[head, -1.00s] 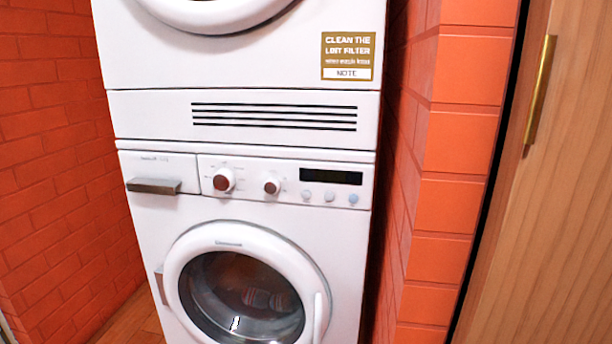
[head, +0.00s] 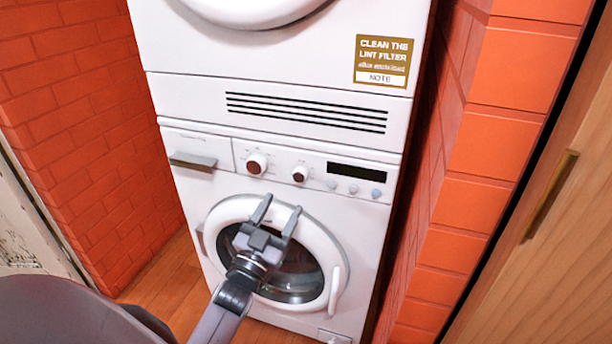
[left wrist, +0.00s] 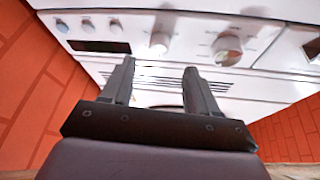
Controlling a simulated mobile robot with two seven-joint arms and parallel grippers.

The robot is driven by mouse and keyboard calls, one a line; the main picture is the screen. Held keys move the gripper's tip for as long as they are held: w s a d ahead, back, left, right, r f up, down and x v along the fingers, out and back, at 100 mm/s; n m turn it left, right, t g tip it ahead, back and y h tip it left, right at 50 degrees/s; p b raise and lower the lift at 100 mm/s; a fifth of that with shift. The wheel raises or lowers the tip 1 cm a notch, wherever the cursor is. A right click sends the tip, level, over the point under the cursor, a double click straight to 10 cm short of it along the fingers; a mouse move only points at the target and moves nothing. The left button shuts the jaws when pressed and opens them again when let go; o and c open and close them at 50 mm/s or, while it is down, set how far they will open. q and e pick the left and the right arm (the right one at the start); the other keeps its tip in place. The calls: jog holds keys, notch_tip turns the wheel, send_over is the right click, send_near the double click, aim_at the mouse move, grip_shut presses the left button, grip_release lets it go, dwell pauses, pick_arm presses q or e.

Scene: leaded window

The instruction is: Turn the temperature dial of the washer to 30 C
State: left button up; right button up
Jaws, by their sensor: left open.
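The white washer (head: 215,222) stands below a dryer. Its panel has a larger brown-centred dial (head: 257,164) at left and a smaller dial (head: 299,174) to its right. The lettering is too small to show which is the temperature dial or where it points. In the left wrist view the larger dial (left wrist: 228,48) is right of the smaller one (left wrist: 160,42). My left gripper (head: 277,210) is open and empty, in front of the door and below the dials, apart from both; it also shows in the left wrist view (left wrist: 159,66). My right gripper is out of view.
A drawer handle (head: 193,161) is left of the dials. A dark display (head: 356,172) and several buttons (head: 353,189) are right. The round door (head: 220,212) has a handle (head: 336,288). Orange brick walls (head: 75,120) flank the machines; a wooden door (head: 540,270) is at right.

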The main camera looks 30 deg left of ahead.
aim_at(298, 178)
pick_arm(q)
jog(key=shift+x, duration=3.5)
jog(key=shift+s, duration=0.1)
jog(key=c, duration=1)
